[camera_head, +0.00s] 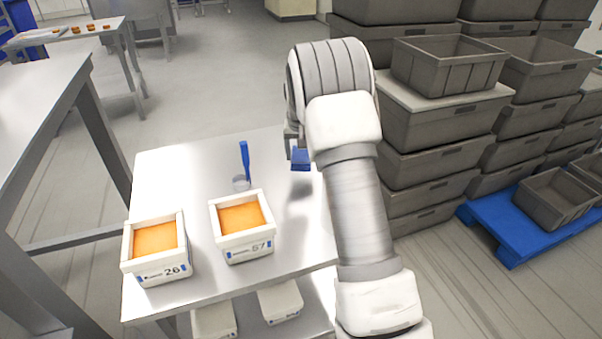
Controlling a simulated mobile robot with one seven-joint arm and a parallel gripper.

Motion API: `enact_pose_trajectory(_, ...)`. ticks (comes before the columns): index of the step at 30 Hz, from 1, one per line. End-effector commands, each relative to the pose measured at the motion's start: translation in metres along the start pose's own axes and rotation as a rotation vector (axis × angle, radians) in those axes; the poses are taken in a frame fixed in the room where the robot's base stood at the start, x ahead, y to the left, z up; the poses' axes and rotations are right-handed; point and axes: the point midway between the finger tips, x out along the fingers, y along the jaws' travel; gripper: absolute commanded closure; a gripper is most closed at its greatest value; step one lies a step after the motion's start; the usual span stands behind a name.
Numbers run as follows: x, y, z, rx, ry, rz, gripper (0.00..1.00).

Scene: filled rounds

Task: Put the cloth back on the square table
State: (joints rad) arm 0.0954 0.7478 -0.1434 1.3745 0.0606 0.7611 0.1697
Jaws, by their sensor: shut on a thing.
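My gripper (298,149) is over the right part of a pale metal table (185,180), which looks like the square table. It is shut on a small folded blue piece, which looks like the cloth (301,160). The cloth seems to hang above the tabletop, with a dark shadow below it. My arm hides part of the gripper and the table's right edge.
Two white boxes with orange contents, marked 26 (160,272) and 57 (245,247), stand at the table's front. A blue-handled tool (244,160) stands behind them. Stacked grey crates (430,134) are at the right. Tabletop between tool and gripper is clear.

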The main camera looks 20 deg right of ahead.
Motion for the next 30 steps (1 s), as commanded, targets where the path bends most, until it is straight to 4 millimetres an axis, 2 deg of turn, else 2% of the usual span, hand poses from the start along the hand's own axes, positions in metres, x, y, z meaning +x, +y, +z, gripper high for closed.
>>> enact_pose_trajectory(5,0.018,0.0,0.005,0.0,0.0,0.0,0.78)
enact_pose_trajectory(12,0.054,0.0,0.015,0.001,-0.001,0.0,0.78)
enact_pose_trajectory(23,0.058,0.0,0.016,0.0,0.002,-0.001,0.78)
enact_pose_trajectory(24,0.057,0.0,0.015,0.0,0.002,-0.001,0.21)
enact_pose_trajectory(27,0.057,0.0,0.015,0.0,0.001,-0.001,0.03)
enact_pose_trajectory(30,0.056,0.0,0.015,0.0,0.001,-0.001,0.0)
